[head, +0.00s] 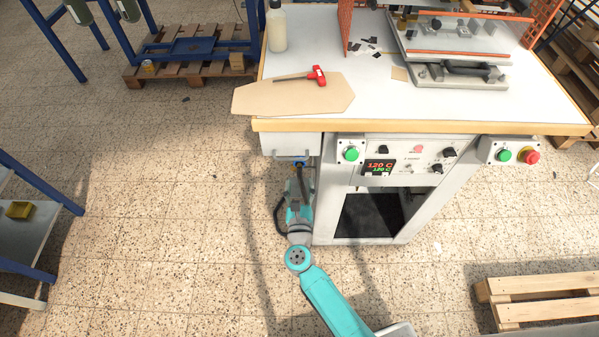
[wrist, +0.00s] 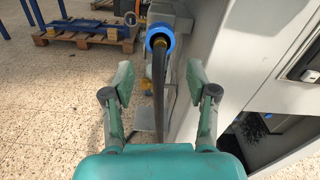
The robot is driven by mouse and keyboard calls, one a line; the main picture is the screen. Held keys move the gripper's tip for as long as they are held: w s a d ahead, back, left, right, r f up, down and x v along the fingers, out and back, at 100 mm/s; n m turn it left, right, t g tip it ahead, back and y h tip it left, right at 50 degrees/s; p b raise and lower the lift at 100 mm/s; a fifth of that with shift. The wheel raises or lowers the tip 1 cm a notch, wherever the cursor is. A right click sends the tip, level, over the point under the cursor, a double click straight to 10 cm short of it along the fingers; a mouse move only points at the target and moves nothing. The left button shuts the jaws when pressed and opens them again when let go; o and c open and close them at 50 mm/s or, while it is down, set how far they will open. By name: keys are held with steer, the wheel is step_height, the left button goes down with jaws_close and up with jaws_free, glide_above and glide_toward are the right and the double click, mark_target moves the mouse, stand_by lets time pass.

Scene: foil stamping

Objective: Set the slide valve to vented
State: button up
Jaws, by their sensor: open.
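A blue ring (wrist: 161,37) with a brass-coloured fitting and a dark hose (wrist: 159,100) below it hangs under a grey block at the workbench's left side. It looks like the slide valve's sleeve; its setting cannot be told. In the head view a small blue part (head: 290,159) shows there, under the bench top. My gripper (wrist: 160,78) is open, its two fingers on either side of the hose, with the ring appearing beyond the fingertips. No finger visibly touches the ring or hose. In the head view my gripper (head: 298,190) is below the bench's left overhang, partly hidden.
The white machine cabinet (head: 325,205) stands close to the right of my gripper. The bench top carries a board (head: 290,98), a red-handled tool (head: 317,76), a bottle (head: 277,28) and a press (head: 455,75). A pallet (head: 540,297) lies at lower right.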

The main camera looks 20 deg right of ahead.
steer(key=shift+v, duration=1.45)
